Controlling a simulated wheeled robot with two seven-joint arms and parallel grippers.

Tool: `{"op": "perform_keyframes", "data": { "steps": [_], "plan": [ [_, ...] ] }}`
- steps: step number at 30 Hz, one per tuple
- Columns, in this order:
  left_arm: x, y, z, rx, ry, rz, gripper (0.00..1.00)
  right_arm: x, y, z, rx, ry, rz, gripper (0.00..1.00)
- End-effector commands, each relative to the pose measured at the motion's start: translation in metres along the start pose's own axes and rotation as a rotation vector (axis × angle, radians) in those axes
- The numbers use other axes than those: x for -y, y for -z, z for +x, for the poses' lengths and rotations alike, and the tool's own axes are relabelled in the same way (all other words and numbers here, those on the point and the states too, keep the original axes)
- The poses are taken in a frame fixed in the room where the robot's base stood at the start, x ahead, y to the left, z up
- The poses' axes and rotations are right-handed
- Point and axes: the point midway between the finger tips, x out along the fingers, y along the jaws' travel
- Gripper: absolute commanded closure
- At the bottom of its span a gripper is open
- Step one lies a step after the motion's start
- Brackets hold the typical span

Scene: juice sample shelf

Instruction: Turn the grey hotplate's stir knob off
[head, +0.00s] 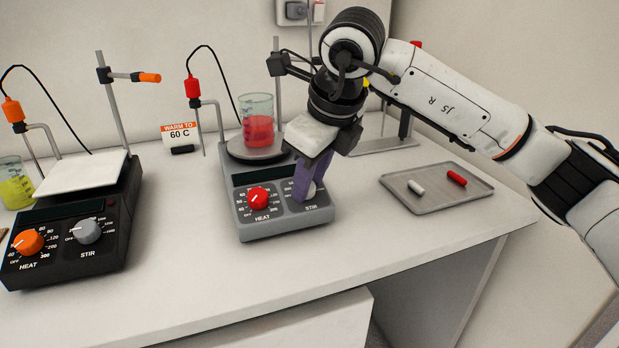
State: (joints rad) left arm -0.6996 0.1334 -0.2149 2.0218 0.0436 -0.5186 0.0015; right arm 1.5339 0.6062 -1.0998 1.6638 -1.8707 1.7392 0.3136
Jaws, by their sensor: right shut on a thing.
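The grey hotplate (283,225) stands in the middle of the bench. Its red heat knob (258,198) is on the left of the front panel. Its grey stir knob (311,191) is on the right, partly hidden by my right gripper. My right gripper (305,188) comes down from above and is shut on the stir knob with its purple fingers. The knob's pointer is hidden, so its setting cannot be read. A beaker of red liquid (257,130) sits on the hotplate's round top plate. My left gripper is not in view.
A black hotplate (65,250) with an orange heat knob and a grey stir knob stands at the left. A beaker of yellow liquid (14,184) is beside it. A metal tray (440,199) with a white and a red stir bar lies right. The bench front is clear.

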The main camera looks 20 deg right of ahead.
Motion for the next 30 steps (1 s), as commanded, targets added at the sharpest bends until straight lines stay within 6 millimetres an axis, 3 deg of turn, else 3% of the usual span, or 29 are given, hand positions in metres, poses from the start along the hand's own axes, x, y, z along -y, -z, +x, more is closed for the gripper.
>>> {"op": "perform_keyframes", "data": {
  "steps": [12,13,16,25,30],
  "plan": [
    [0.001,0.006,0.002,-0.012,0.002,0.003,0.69,0.000,0.000,-0.001,0.001,0.000,-0.007,0.96],
    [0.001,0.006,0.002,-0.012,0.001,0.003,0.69,0.000,0.000,-0.001,0.001,0.000,-0.007,0.71],
    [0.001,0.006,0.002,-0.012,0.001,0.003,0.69,0.000,0.000,-0.001,0.001,0.000,-0.007,0.55],
    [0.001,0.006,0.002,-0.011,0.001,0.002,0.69,0.000,0.000,-0.002,0.001,0.000,-0.006,0.55],
    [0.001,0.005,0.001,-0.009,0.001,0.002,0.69,0.001,-0.001,-0.019,0.004,0.002,-0.006,0.55]
  ]
}}
